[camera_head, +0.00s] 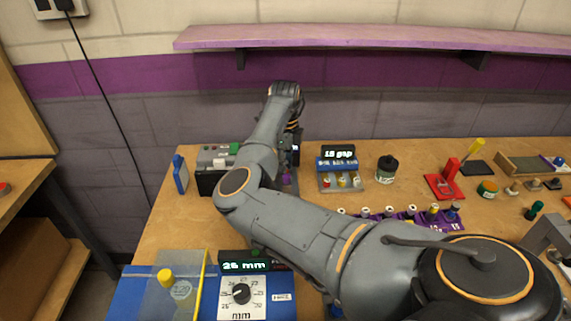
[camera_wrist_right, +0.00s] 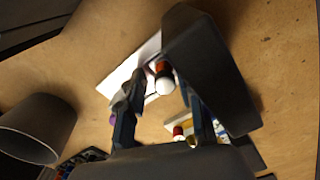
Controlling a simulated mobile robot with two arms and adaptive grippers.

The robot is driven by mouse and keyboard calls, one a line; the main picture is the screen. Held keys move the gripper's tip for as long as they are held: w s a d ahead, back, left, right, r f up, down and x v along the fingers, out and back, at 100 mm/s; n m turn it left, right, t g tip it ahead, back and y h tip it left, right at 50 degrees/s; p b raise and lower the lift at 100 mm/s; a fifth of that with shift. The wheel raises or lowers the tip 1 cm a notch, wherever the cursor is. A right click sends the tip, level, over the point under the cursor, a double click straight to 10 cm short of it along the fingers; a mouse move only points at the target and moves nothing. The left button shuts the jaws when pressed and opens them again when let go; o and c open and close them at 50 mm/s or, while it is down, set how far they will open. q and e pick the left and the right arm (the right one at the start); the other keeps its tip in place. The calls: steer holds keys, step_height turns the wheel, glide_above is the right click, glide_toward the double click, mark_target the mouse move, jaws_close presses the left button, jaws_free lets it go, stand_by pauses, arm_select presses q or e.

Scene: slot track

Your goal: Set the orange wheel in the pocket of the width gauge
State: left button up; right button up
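My right arm crosses the head view from the lower right. Its gripper (camera_head: 290,150) is largely hidden by the wrist, above the back left of the bench. In the right wrist view its two fingers (camera_wrist_right: 160,100) stand apart. An orange-red piece with a white end (camera_wrist_right: 163,78) shows between and beyond the fingertips, with gaps beside it. I cannot tell for sure whether it is the orange wheel. A white plate (camera_wrist_right: 125,72) lies beside it. I cannot single out the width gauge's pocket. A box reading "25 mm" (camera_head: 244,266) with a black dial (camera_head: 241,293) stands at the front left. My left gripper is not in view.
A "15 gap" display (camera_head: 338,152) with small coloured pieces stands right of my wrist. A black jar (camera_head: 387,168), a red stand (camera_head: 446,182) and a purple rack (camera_head: 440,223) are further right. A grey-black device (camera_head: 212,180) stands left. A dark cup (camera_wrist_right: 38,128) shows in the wrist view.

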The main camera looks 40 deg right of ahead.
steer(key=shift+w+d+r, duration=0.15)
steer(key=shift+d+r, duration=0.1)
steer(key=shift+d, duration=0.05)
steer(key=shift+r, duration=0.2)
step_height(320, 180, up, 10)
steer(key=shift+a+f, duration=0.1)
steer(key=shift+a+r, duration=0.1)
steer(key=shift+r, duration=0.6)
